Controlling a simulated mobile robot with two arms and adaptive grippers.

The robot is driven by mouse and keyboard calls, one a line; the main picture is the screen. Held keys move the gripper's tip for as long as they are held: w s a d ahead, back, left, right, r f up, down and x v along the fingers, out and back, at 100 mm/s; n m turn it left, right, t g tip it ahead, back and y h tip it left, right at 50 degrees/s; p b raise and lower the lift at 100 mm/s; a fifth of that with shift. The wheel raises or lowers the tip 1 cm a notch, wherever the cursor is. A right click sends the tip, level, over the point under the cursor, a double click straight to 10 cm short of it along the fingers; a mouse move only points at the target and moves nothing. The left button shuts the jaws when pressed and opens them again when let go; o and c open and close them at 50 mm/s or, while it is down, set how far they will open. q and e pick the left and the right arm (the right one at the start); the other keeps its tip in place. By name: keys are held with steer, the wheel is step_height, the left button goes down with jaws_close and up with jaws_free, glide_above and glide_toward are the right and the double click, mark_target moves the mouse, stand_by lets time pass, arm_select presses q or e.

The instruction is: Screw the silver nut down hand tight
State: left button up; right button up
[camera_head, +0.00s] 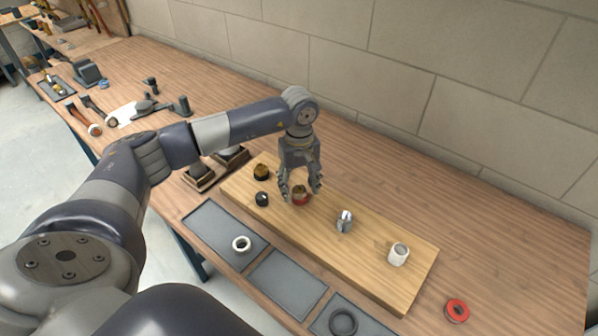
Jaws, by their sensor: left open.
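A silver piece (345,221), which looks like the silver nut on its fitting, stands on the wooden board (365,276) right of its middle. It is small, and I cannot tell how far down the nut sits. My left gripper (301,193) points down over the board, to the left of the silver piece and apart from it. My right gripper is not in view.
A brass fitting (261,173) and a black one (262,199) stand at the board's left, a white one (398,255) at its right. Grey trays (286,282) in front hold a white ring (241,244) and a black ring (343,322). A red ring (457,311) lies on the bench.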

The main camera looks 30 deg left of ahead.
arm_select(q)
steer(key=shift+f, duration=0.25)
steer(key=c, duration=0.9)
steer(key=shift+c, duration=1.3)
steer(key=shift+m+b, duration=0.3)
steer(key=shift+f+m+b, duration=0.1)
steer(key=shift+m+b, duration=0.75)
steer(key=shift+m, duration=0.75)
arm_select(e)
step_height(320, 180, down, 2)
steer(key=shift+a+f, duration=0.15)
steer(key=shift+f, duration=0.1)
